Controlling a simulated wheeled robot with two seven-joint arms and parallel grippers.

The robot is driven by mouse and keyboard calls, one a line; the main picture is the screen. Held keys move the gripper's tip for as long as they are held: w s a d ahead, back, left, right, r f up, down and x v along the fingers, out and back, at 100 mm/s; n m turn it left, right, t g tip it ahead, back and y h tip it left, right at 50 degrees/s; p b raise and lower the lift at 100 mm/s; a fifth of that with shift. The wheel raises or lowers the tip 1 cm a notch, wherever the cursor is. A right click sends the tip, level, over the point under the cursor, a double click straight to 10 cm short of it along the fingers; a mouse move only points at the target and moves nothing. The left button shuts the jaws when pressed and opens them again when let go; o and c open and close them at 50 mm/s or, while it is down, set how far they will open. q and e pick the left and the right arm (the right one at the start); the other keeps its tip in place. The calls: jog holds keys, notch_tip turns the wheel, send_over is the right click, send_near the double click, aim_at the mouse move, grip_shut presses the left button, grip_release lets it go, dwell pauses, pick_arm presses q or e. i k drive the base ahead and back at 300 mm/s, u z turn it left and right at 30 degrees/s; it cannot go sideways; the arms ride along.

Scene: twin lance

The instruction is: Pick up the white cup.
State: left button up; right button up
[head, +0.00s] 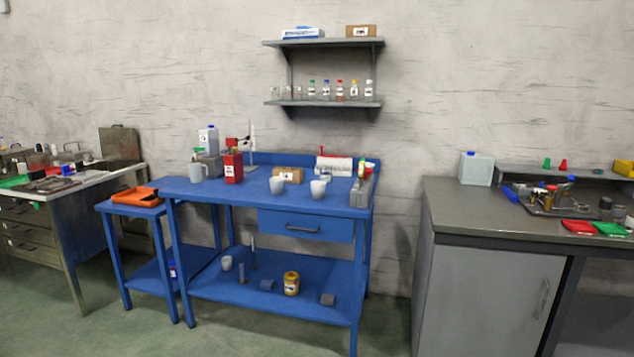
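Neither of my grippers is in view.
A red container (233,168), a cardboard box (288,174) and a grey bin (361,190) also stand on the bench. An orange tray (136,196) sits on the lower side table. A grey cabinet (490,290) stands right. The floor in front is clear.

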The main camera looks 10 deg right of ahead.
aim_at(318, 186)
jog(key=u, duration=0.15)
jog(key=i, duration=2.3)
jog(key=u, duration=0.2)
